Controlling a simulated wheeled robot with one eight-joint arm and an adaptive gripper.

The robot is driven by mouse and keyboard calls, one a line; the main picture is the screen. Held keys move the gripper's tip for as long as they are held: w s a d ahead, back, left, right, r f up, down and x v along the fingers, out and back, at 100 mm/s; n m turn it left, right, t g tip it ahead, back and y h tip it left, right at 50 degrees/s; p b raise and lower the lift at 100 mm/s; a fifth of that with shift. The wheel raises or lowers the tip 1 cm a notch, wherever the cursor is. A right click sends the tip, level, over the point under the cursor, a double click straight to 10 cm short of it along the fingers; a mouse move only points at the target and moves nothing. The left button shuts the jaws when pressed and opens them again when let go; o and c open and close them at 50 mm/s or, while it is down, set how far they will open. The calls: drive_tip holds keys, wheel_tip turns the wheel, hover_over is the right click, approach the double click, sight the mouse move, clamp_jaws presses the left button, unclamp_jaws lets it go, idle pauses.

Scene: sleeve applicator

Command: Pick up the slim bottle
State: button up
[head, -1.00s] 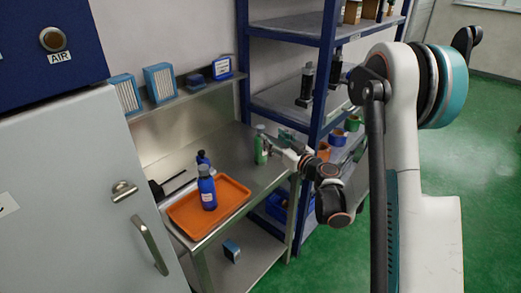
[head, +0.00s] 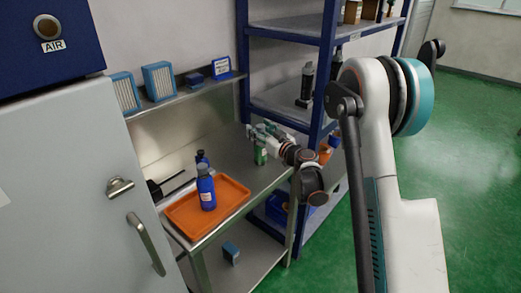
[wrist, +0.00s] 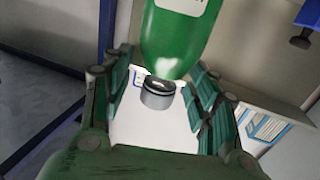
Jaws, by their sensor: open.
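A slim green bottle (head: 260,154) with a pale label and a grey cap stands at the right end of the steel bench. In the wrist view the green bottle (wrist: 178,38) appears cap-down, its grey cap showing between the two fingers. My gripper (head: 262,133) is open at the bottle's upper part, with a finger on either side. In the wrist view my gripper (wrist: 162,78) shows gaps between the fingers and the cap. My gripper hides part of the bottle's top in the head view.
An orange tray (head: 234,188) holds a blue bottle (head: 206,187); another blue bottle (head: 201,158) stands behind it. A blue-framed shelf rack (head: 327,75) rises just right of my gripper. Blue filters (head: 158,81) stand on the wall ledge. A grey cabinet (head: 70,190) is at left.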

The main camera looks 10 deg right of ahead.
clamp_jaws()
drive_tip(key=shift+r, duration=0.1)
